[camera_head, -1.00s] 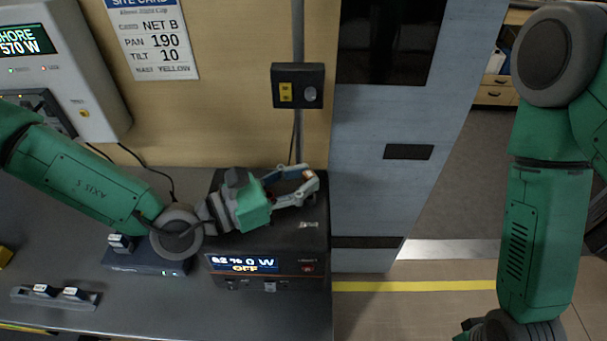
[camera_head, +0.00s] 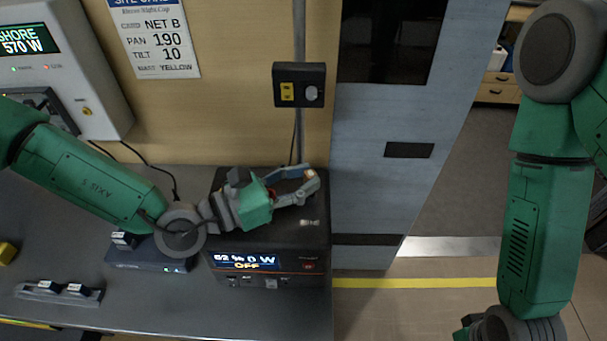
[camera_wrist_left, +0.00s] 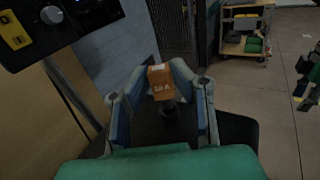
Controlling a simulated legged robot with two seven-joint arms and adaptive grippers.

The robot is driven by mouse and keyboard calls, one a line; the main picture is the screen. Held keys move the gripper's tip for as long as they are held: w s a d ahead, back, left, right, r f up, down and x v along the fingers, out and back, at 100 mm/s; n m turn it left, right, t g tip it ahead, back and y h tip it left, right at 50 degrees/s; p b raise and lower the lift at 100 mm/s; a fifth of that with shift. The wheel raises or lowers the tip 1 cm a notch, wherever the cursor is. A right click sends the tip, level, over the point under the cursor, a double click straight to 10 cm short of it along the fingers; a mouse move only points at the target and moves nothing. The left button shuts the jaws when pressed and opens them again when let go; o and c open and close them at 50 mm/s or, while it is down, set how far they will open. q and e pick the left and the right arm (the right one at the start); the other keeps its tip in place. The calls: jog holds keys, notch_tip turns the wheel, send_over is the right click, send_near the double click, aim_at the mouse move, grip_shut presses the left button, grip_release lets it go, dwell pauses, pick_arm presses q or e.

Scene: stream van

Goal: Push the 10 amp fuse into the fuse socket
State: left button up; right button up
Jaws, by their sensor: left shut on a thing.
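My left gripper (camera_head: 306,183) is shut on the orange 10 amp fuse (camera_wrist_left: 160,79), whose printed label shows in the left wrist view between the two fingertips. The gripper is over the black power unit (camera_head: 226,258), whose display reads 82 %, 0 W and OFF. A dark round post (camera_wrist_left: 169,110) shows below the fuse in the left wrist view; I cannot tell whether it is part of the fuse socket. I cannot make out the socket. My right gripper is mostly out of view.
A black wall box (camera_head: 299,85) with a yellow part and a round knob is above the power unit. A grey-blue cabinet (camera_head: 385,200) stands close on the right. A small box (camera_head: 150,258) and a tray (camera_head: 45,292) with small modules lie on the bench at left.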

pick_arm(q)
jog(key=shift+f+b, duration=0.5)
jog(key=shift+f, duration=0.6)
jog(key=o, duration=0.9)
jog(key=shift+a, duration=0.1)
jog(key=v, duration=1.1)
jog(key=shift+a, duration=0.15)
jog(key=shift+s+a, duration=0.2)
jog(key=shift+a, duration=0.15)
jog(key=shift+s+f, duration=0.1)
